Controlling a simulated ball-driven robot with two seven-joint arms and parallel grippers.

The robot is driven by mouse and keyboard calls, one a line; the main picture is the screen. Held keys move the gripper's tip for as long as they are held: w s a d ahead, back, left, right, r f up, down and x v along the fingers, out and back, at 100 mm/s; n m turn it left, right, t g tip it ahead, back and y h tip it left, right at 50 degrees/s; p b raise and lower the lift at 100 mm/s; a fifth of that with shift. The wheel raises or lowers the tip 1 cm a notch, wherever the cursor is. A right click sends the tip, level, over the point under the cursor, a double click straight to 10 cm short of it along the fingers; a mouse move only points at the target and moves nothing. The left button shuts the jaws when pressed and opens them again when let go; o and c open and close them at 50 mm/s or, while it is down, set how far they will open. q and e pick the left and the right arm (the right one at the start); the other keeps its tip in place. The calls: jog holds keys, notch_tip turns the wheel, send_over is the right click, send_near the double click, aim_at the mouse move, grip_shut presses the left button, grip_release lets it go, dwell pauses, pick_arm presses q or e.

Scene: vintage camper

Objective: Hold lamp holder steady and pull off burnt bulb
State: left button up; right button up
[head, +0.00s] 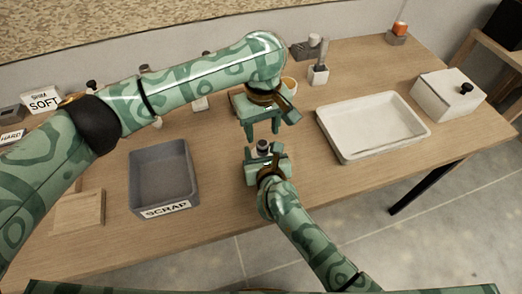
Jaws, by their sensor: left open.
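My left gripper (262,130) is open and empty, fingers pointing down, near the middle of the table. Just below it in the head view, my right gripper (264,158) reaches in from the front. A small dark cylinder with a grey top, which looks like the lamp holder (263,146), stands between the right fingers, which appear closed on it. The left fingers are apart from it. I cannot make out the burnt bulb separately from the holder's grey top. My grippers hide the holder's lower part.
A grey bin labelled SCRAP (166,209) looks empty at the left. A white tray (341,143) and a white box with a black knob (428,103) stand right. A wooden block (78,212) lies front left. Small items line the back, including a cup (289,83) behind my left gripper.

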aim_at(262, 143)
pick_arm(q)
jog(key=shift+f, duration=3.15)
grip_shut()
jog(key=shift+r, duration=0.1)
jog(key=shift+r, duration=1.45)
jog(key=shift+r, duration=0.1)
jog(key=shift+r, duration=1.9)
